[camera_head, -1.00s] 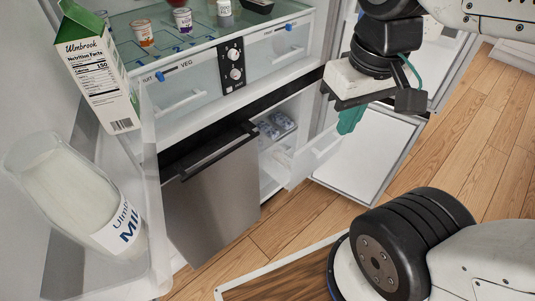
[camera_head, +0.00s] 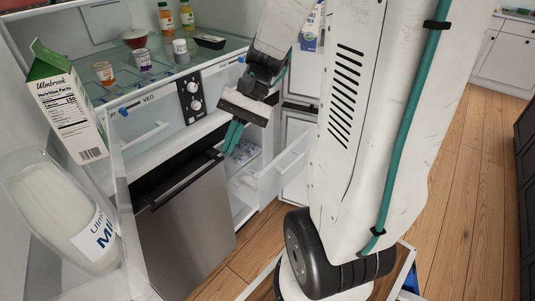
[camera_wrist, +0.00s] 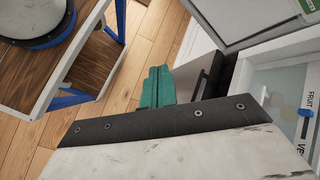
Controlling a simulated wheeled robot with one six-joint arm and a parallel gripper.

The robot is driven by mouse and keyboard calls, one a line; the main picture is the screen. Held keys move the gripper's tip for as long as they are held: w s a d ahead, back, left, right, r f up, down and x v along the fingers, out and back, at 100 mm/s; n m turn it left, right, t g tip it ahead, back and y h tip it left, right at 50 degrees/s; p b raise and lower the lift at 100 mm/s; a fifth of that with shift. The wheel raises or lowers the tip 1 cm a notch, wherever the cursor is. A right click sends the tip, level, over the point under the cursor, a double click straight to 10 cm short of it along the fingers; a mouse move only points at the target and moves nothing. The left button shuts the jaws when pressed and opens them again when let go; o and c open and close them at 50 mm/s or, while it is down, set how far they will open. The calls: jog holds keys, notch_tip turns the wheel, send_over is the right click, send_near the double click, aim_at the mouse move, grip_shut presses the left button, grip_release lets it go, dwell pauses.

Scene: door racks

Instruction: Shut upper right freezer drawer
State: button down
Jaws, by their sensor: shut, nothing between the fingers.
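The upper right freezer drawer (camera_head: 283,170) stands pulled out under the glass crispers in the head view. Its pale front has a white bar handle and faces right; packages (camera_head: 240,155) show inside. My gripper (camera_head: 232,138) is shut and empty, teal fingertips pointing down. In the head view it appears over the drawer's inner left part, beside the dark handle of the steel front; whether it touches anything I cannot tell. The wrist view shows the closed teal fingers (camera_wrist: 157,88), with no clear view of the drawer.
A steel-fronted drawer (camera_head: 185,220) with a dark handle is left of the open drawer. The open fridge door with a milk bottle (camera_head: 65,210) and carton (camera_head: 70,105) is at left. Crispers (camera_head: 150,125) hang above. Wooden floor (camera_head: 460,190) is clear at right.

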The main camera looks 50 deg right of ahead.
jog(key=w+d+f+m+t+y, duration=0.2)
jog(key=d+f+m+t, duration=0.4)
jog(key=d, duration=0.4)
jog(key=w+d+f+m+t+y, duration=0.25)
jog(key=d+f+m+t, duration=0.25)
jog(key=d+f+m, duration=0.3)
jog(key=s+d+f+m+t+h, duration=0.4)
jog(key=d+f+m+t+h, duration=0.2)
jog(key=d+f, duration=0.45)
jog(key=m+t+h, duration=0.2)
jog(key=m+h, duration=0.4)
send_near(279, 158)
jog(key=w, duration=0.7)
jog(key=shift+a, duration=0.3)
